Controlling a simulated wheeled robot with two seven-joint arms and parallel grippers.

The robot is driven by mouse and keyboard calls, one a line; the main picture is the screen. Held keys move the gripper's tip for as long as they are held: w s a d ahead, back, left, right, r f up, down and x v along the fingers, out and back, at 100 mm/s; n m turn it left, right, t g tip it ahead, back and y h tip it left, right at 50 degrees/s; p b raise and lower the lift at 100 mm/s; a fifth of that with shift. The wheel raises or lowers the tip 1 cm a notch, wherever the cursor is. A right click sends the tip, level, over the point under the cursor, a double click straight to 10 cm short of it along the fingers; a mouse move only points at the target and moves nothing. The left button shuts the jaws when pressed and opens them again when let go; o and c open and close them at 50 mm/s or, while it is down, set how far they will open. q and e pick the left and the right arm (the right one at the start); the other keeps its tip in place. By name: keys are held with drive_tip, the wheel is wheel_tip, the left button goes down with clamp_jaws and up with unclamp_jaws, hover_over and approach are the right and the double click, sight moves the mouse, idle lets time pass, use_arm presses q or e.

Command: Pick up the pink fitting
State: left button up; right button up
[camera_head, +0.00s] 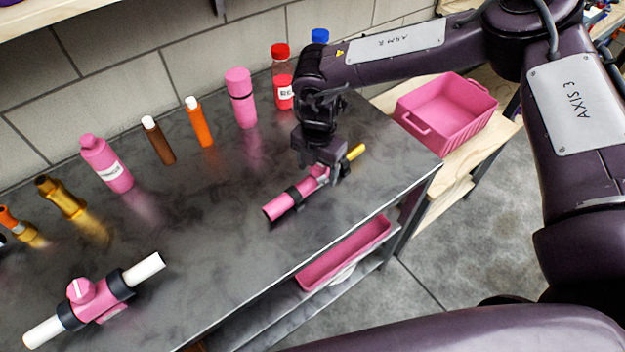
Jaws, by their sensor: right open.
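A pink fitting (283,206) with a black collar and a yellow end piece lies on the dark metal table (215,235). My right gripper (326,174) points down over its yellow-ended half, with the jaws open. The fingers hide part of the fitting there, and I cannot tell whether they touch it. A second pink fitting (95,297), with black collars and a white pipe at each end, lies at the table's lower left, well away from the gripper. My left gripper is not in view.
Along the wall stand a pink bottle (108,165), brown and orange tubes, a pink canister (240,98) and a red-capped bottle (282,80). A pink bin (447,113) sits on a wooden surface to the right. A pink tray (345,254) is below the table's front edge.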

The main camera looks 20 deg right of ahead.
drive_tip(key=shift+c, duration=0.5)
drive_tip(key=c, duration=1.2)
drive_tip(key=shift+r, duration=0.1)
